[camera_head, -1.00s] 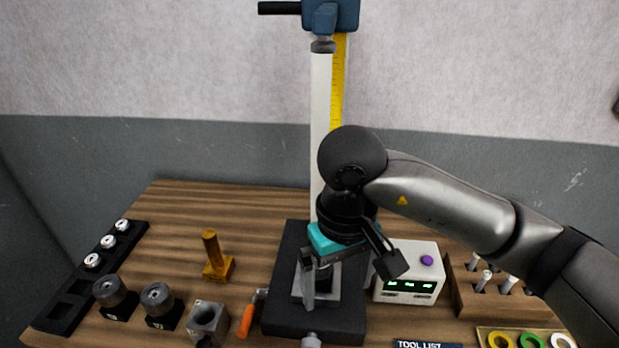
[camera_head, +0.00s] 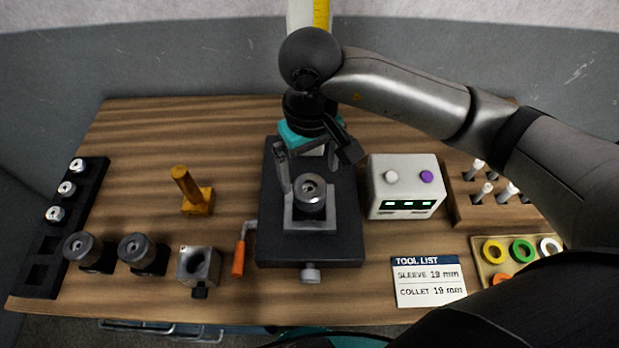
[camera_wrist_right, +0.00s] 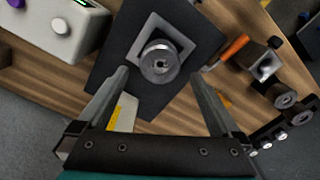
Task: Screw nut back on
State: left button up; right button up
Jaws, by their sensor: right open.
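A round grey metal part with a central hole (camera_head: 310,193), which looks like a holder with its nut, stands upright in the square seat of the dark fixture (camera_head: 343,240). I cannot tell from here how the nut sits. My right gripper (camera_head: 318,168) is open and empty, behind and above this part, apart from it. In the right wrist view the same round part (camera_wrist_right: 160,63) lies just beyond and between the spread fingertips (camera_wrist_right: 160,76). My left gripper is not in view.
An orange-handled tool (camera_head: 239,258) and a grey block (camera_head: 199,265) are left of the fixture. A white control box (camera_head: 405,180) is on the right.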

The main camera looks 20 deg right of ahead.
aim_at(310, 189)
notch_tip(310, 189, down, 4)
jog(key=shift+f, duration=0.15)
jog(key=shift+f+p, duration=0.3)
jog(key=shift+f, duration=0.5)
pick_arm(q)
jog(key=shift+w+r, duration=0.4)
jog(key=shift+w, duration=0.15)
pick_arm(e)
jog(key=c, duration=1.4)
jog(key=m, duration=0.9)
jog(key=shift+b, duration=0.4)
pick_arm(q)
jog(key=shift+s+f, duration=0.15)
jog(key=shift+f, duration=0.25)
pick_arm(e)
jog(key=shift+w, duration=0.1)
